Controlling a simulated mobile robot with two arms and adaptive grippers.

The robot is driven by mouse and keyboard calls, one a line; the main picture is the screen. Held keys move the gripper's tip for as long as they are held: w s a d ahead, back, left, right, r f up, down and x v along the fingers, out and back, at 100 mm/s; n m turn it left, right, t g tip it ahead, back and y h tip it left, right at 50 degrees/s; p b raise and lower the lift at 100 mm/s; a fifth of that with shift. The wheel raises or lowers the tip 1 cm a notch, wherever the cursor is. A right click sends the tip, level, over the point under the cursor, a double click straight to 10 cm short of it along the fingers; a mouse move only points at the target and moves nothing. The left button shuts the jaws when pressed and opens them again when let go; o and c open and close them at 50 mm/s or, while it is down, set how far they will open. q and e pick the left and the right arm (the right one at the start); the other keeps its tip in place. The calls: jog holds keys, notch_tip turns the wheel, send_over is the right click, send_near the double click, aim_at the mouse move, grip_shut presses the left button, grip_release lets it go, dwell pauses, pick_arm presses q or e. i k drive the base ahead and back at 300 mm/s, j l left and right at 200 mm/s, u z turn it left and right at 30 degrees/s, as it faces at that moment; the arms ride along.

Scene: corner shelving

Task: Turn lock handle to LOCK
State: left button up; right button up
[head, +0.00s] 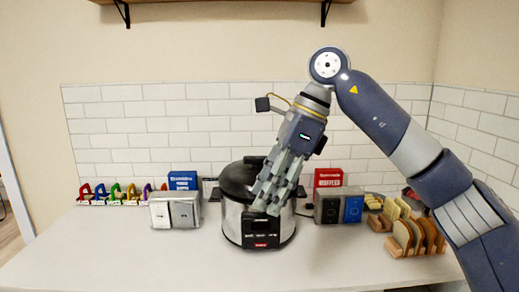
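A round cooker with a silver body (232,222) and a black lid (238,180) stands on the counter. Its black front panel (261,232) has a small red display. A black grip (253,160) shows on top of the lid. My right gripper (263,206) reaches down from the upper right, in front of the right part of the lid, its fingertips just above the front panel. The gripper covers that part of the lid, and I cannot make out a lock handle or whether the fingers touch anything. Its finger opening is not clear. My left gripper is not in view.
A silver toaster (175,212) and a blue box (182,180) stand left of the cooker, with a row of coloured items (115,194) farther left. A silver and blue toaster (339,207), a red box (328,177) and wooden bread racks (415,240) stand right. The front counter is clear.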

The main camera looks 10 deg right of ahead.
aim_at(257, 161)
jog(key=i+l, duration=0.2)
jog(key=i, duration=0.3)
jog(key=i+l, duration=0.25)
jog(key=i, duration=0.3)
jog(key=i+l, duration=0.2)
jog(key=i, duration=0.3)
